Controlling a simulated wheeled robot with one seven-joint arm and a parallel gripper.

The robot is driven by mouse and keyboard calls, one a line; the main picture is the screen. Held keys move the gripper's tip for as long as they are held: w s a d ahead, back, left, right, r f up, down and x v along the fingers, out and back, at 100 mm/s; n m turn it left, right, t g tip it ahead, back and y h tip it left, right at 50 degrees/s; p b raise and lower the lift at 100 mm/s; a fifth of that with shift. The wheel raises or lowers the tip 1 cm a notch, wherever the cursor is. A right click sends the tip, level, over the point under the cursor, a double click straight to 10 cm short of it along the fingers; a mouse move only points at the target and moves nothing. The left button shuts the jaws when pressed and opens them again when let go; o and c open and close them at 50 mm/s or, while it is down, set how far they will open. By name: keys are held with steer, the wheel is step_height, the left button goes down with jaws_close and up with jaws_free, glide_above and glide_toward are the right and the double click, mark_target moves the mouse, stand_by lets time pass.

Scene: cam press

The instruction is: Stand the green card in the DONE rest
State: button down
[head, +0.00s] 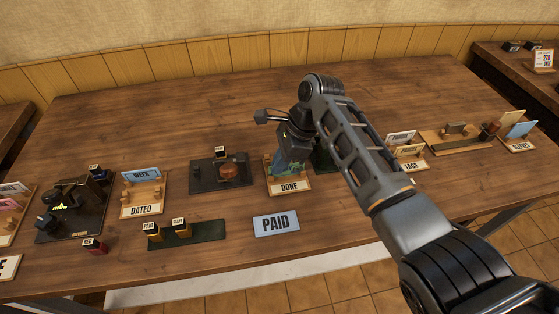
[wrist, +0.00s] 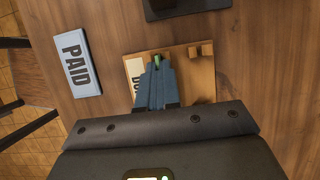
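The DONE rest (head: 289,188) is a light wooden stand with a white DONE label, near the middle of the table. It also shows in the wrist view (wrist: 200,78), below my fingers. My gripper (head: 281,160) points down over this rest, and its blue fingers are close together in the wrist view (wrist: 157,68). A small green edge of the green card (wrist: 157,57) shows between the fingertips, so they look shut on it. Most of the card is hidden by my fingers. I cannot tell whether it touches the rest.
A blue PAID plate (head: 276,223) lies in front of the rest. A dark tray (head: 205,184) with a round wooden piece stands to its left, and the DATED rest (head: 141,209) further left. The TAGS rest (head: 411,165) stands to the right. Bare table lies behind.

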steer(key=c, duration=0.7)
jaws_free()
steer(key=shift+r+p, duration=0.95)
steer(key=shift+r, duration=2.5)
